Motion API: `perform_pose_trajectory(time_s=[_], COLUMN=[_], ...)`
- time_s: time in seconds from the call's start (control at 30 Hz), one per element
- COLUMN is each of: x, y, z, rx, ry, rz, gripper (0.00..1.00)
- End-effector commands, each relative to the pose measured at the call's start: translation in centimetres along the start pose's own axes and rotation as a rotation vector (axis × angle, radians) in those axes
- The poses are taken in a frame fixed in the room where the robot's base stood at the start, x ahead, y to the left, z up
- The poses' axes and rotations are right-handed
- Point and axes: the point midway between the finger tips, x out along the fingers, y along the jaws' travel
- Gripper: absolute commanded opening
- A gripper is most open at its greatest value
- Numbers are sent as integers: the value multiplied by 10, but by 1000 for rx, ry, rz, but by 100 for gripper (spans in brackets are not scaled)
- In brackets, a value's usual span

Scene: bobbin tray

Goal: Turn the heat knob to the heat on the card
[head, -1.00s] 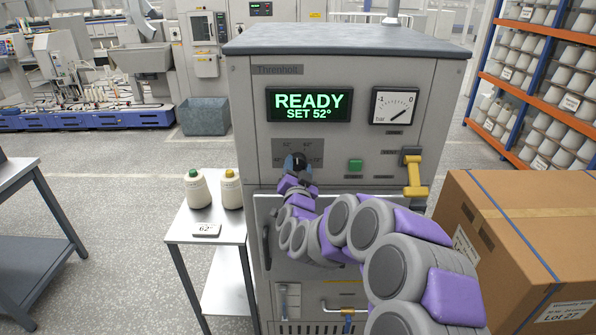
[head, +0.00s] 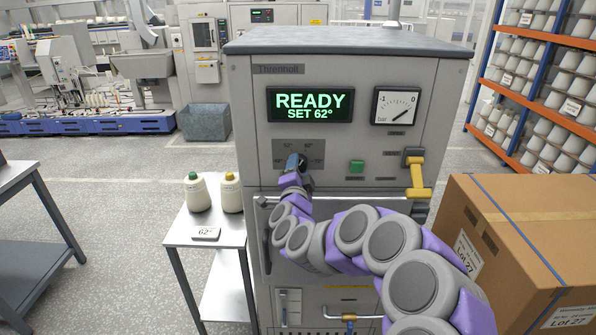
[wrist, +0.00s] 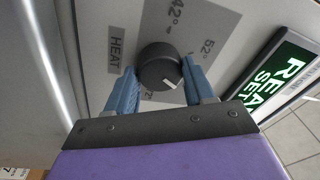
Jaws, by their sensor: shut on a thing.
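The heat knob (wrist: 158,68) is a dark round dial on a grey plate (wrist: 205,25) of the machine front. In the wrist view its white pointer mark is at the lower right, and 42° and 52° show on the plate; the other marks are largely hidden. My gripper (wrist: 160,80) is shut on the knob, with a blue finger on each side. In the head view my gripper (head: 297,163) covers most of the knob. The display (head: 310,104) reads READY, SET 62°. The card (head: 206,234) on the side table reads 62°.
A green button (head: 357,167) and a yellow-handled lever (head: 416,178) are right of the knob. A large carton (head: 510,235) stands close on the right.

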Motion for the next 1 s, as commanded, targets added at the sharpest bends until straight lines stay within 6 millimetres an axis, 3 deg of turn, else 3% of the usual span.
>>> perform_pose_trajectory(time_s=[0.37,0.4,0.6,1.0], x=[-1,-1,-1,-3], y=[4,4,2,1], z=[2,2,1,-1], rx=[3,3,3,3], ry=[-4,-4,-2,0], rz=[9,9,5,1], gripper=[22,56,75,78])
